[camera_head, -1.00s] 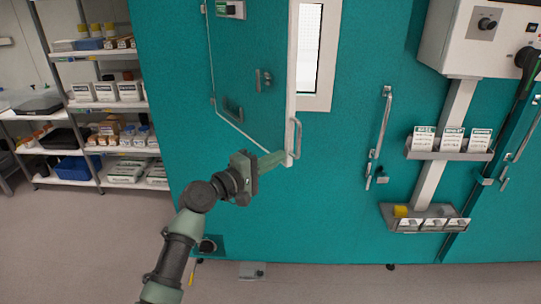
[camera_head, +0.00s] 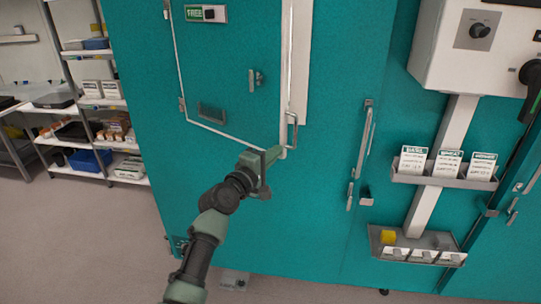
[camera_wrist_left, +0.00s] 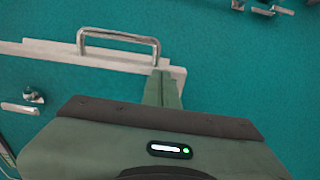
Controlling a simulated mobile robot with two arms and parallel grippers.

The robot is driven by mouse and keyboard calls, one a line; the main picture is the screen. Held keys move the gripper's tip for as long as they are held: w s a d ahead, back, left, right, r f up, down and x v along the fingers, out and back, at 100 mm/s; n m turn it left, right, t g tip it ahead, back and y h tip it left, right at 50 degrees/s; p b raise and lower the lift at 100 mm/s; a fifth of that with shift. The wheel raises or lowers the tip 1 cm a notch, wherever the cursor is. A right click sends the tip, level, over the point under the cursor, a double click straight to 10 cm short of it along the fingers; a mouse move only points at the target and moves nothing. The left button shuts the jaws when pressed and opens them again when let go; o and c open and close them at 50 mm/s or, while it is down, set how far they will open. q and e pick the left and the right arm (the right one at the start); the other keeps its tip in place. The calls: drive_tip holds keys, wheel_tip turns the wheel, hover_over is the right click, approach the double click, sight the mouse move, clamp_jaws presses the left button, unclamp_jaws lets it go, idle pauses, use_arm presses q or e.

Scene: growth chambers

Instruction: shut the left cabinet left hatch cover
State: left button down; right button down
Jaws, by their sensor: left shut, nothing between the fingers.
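The left hatch cover (camera_head: 225,75) is a teal panel on the teal cabinet, with a pale free edge and a metal bar handle (camera_head: 292,130) at its lower right corner. In the left wrist view the fingers (camera_wrist_left: 165,84) overlap the pale edge (camera_wrist_left: 120,62) beside the handle (camera_wrist_left: 118,36); contact is unclear.
A tall door handle (camera_head: 363,150) stands to the right on the cabinet front. Farther right are a control box (camera_head: 470,60), a card rack (camera_head: 440,180) and a lower tray (camera_head: 415,258). Shelves (camera_head: 95,100) stand at left. The floor at lower left is clear.

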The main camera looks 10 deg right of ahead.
drive_tip(key=shift+s+a, duration=0.1)
drive_tip(key=shift+a, duration=0.3)
